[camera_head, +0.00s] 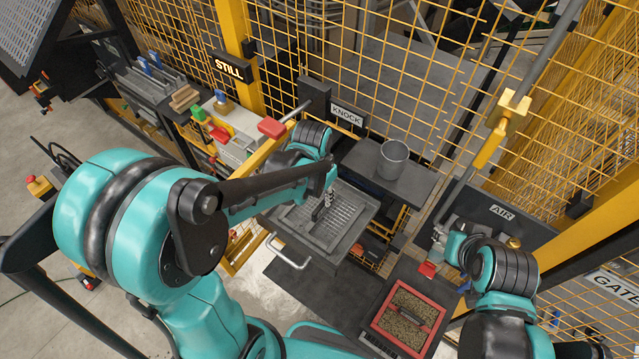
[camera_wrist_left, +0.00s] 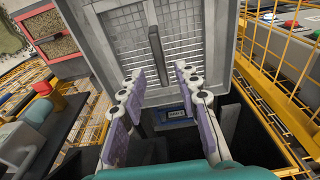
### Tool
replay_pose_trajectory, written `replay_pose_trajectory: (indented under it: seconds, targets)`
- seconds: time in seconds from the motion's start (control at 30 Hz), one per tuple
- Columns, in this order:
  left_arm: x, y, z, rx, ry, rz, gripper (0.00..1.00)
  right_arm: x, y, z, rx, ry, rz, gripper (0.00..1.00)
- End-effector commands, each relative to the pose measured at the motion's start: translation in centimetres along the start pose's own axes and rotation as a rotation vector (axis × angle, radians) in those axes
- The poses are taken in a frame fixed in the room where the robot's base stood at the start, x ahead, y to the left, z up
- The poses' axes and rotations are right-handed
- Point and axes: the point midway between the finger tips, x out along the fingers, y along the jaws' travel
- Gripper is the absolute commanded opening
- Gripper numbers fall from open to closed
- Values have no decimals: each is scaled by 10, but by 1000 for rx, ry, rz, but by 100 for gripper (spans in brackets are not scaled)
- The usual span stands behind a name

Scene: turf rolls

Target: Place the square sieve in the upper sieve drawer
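A square grey slotted sieve plate (camera_head: 345,222) with a dark bar handle lies in a pulled-out grey drawer (camera_head: 338,262), which has a pale front handle (camera_head: 290,256). The sieve seems to lie flat inside the drawer's rim. In the left wrist view the slotted sieve (camera_wrist_left: 195,45) fills the top centre, with its bar upright in the picture. My left gripper (camera_head: 323,206) is over the sieve. In the left wrist view its purple-padded fingers (camera_wrist_left: 158,100) stand apart, with the bar beyond and between them, not clasped. My right gripper (camera_head: 440,240) is small and partly hidden.
A red-framed tray of granules (camera_head: 404,318) stands at the lower right. A grey bucket (camera_head: 392,158) stands on a dark shelf behind the drawer. Yellow mesh fencing (camera_head: 400,60) closes off the back and right. A bench with tools (camera_head: 225,125) is at the left.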

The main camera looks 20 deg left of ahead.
Motion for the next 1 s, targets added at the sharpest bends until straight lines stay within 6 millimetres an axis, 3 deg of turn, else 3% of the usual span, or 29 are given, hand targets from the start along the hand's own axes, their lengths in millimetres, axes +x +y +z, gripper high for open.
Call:
replay_pose_trajectory:
  seconds: [0.2, 0.43, 0.7, 1.0]
  targets:
    - [-40, 0, 0, 0, 0, 0, 32, -4, 0, -3, 0, 0, 0, 40]
    - [-61, -1, 5, -17, 25, -9, 32, -5, 0, -3, 0, 0, 0, 40]
    - [-107, -6, 47, -166, 238, -74, 32, -4, 0, -3, 0, 0, 0, 40]
    - [-127, -9, 85, -306, 458, -122, 32, -4, 0, -3, 0, 0, 0, 40]
